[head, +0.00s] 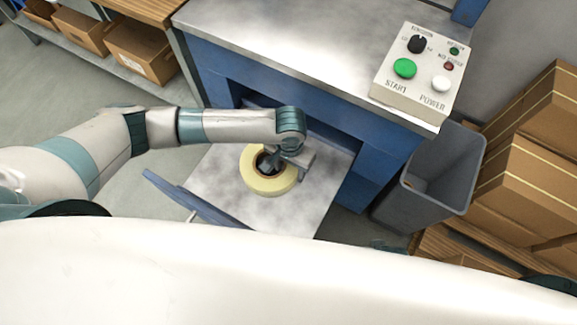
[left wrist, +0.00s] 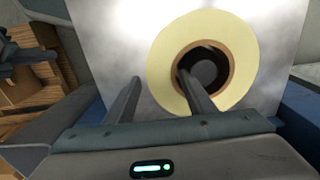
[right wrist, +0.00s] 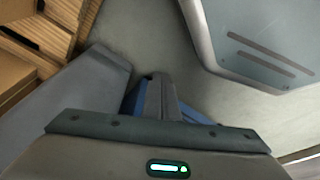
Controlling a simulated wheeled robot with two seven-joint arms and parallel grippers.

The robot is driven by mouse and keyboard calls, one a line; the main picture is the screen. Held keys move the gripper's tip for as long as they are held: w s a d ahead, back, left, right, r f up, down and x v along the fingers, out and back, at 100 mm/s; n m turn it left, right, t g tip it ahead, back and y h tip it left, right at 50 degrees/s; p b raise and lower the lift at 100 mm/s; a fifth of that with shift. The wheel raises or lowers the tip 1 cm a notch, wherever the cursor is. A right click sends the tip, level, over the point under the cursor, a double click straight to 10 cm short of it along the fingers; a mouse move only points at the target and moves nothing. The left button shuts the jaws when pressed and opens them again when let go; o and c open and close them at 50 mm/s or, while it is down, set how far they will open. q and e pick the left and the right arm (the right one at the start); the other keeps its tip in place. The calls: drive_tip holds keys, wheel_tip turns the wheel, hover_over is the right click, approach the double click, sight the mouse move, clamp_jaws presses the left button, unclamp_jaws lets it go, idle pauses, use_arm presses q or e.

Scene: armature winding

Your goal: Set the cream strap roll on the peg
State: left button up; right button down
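The cream strap roll (head: 254,182) lies flat on the metal plate low in the blue machine. It also shows in the left wrist view (left wrist: 242,62), with a brown inner core. A dark round shape (left wrist: 207,70) shows inside its hole; I cannot tell whether this is the peg. My left gripper (left wrist: 159,76) is at the roll with its fingers apart. One finger is over or in the hole and the other is just outside the rim, with a small gap showing. My right gripper (right wrist: 160,80) is away from the roll, its fingers together and empty.
The blue machine (head: 335,150) has a metal top and a control box (head: 415,80) with green and white buttons. A grey bin (head: 440,170) and stacked cardboard boxes (head: 535,170) stand at right. The plate (head: 225,165) around the roll is clear.

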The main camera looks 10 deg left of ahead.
use_arm(q)
drive_tip(key=shift+w+a, duration=0.1)
drive_tip(key=shift+a, duration=0.15)
use_arm(e)
drive_tip(key=shift+s, duration=0.15)
use_arm(q)
drive_tip(key=shift+a, duration=0.15)
drive_tip(key=shift+w, duration=0.1)
drive_tip(key=shift+r, duration=0.9)
wheel_tip(320, 180, up, 11)
drive_tip(key=shift+d+r+p, duration=0.2)
drive_tip(key=shift+p, duration=0.25)
use_arm(e)
wheel_tip(320, 180, down, 2)
drive_tip(key=shift+d+f, duration=0.1)
drive_tip(key=shift+s, duration=0.1)
